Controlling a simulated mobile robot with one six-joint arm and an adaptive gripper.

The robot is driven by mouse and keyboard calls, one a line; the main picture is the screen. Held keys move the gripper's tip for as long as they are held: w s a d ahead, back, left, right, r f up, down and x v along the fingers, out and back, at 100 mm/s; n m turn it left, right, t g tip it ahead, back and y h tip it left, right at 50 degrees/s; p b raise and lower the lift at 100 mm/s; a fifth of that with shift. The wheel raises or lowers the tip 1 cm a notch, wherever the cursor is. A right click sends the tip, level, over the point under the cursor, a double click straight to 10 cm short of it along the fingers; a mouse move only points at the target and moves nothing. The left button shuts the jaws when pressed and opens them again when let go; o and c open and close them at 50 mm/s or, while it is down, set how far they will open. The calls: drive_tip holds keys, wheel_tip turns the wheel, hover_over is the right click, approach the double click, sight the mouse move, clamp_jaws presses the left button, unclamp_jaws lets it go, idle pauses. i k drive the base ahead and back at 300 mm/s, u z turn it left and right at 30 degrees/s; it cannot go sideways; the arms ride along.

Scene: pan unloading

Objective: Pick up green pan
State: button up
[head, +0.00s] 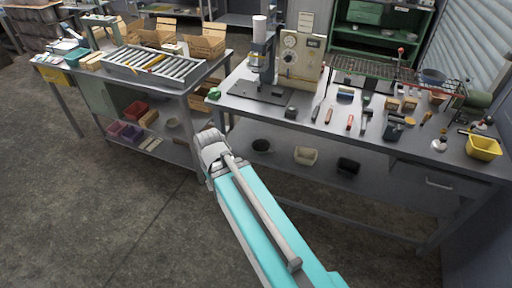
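No pan shape is clear to me in the head view. A small green object (213,93) sits at the left front corner of the right workbench; it is too small to tell whether it is the green pan. A small greenish dish (388,32) shows on a shelf of the green cabinet, also too small to identify. My teal arm reaches up from the bottom to a grey joint in front of the benches. My gripper and its fingers cannot be made out.
The right workbench (275,113) carries a drill press (262,55), hand tools and a yellow bin (483,147). The left bench holds a roller conveyor (155,65) and cardboard boxes (205,42). Bins stand on both lower shelves. The floor (90,200) at left is clear.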

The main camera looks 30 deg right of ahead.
sight(260, 146)
drive_tip(key=i, duration=0.9)
drive_tip(key=z, duration=0.05)
